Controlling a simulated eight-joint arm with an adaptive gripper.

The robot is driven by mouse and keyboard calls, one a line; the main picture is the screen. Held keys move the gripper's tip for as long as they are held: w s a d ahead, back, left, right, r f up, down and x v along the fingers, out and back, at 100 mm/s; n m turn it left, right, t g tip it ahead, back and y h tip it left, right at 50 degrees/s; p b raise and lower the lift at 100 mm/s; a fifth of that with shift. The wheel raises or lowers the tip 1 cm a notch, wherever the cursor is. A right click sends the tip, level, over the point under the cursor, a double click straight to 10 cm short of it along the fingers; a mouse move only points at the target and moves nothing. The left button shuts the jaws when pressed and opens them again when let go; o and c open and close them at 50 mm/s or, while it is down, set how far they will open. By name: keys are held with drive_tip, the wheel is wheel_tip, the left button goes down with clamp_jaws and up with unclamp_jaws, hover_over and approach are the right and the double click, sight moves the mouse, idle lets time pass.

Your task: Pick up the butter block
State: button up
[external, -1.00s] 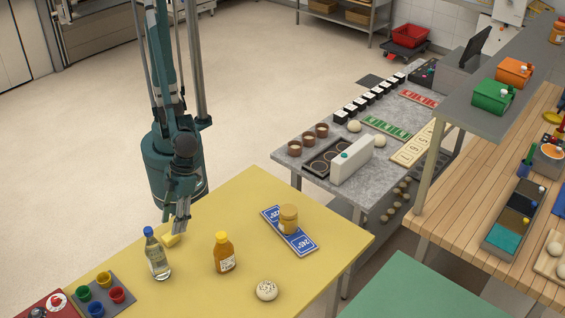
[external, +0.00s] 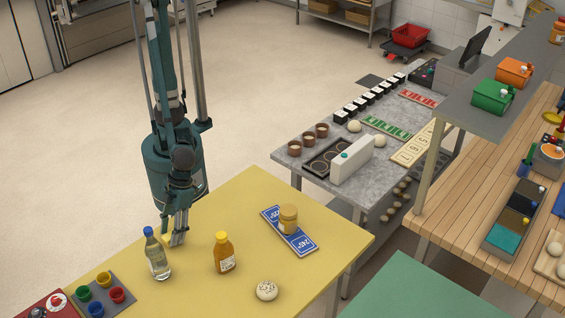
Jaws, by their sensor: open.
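The butter block (external: 168,238) is a small pale yellow piece on the yellow table, just behind the clear bottle. Only a sliver of it shows at the left of my gripper; the rest is hidden behind the fingers. My gripper (external: 177,241) points down at the butter block with its fingertips low, near the table surface. The gripper is open. Whether the fingers stand around the block or touch it cannot be told from this view.
A clear bottle with a blue cap (external: 157,255) stands close in front of my gripper. A honey bottle (external: 224,254), a seeded bun (external: 267,291) and a jar (external: 288,218) on a blue card (external: 289,238) stand further right. A tray of coloured cups (external: 103,294) is front left. The table's (external: 248,200) back middle is clear.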

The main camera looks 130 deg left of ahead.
drive_tip(key=shift+c, duration=0.4)
drive_tip(key=c, duration=0.9)
drive_tip(key=shift+r, duration=0.15)
drive_tip(key=shift+c, duration=0.2)
wheel_tip(320, 180, up, 10)
drive_tip(key=p, duration=0.2)
idle(0.4)
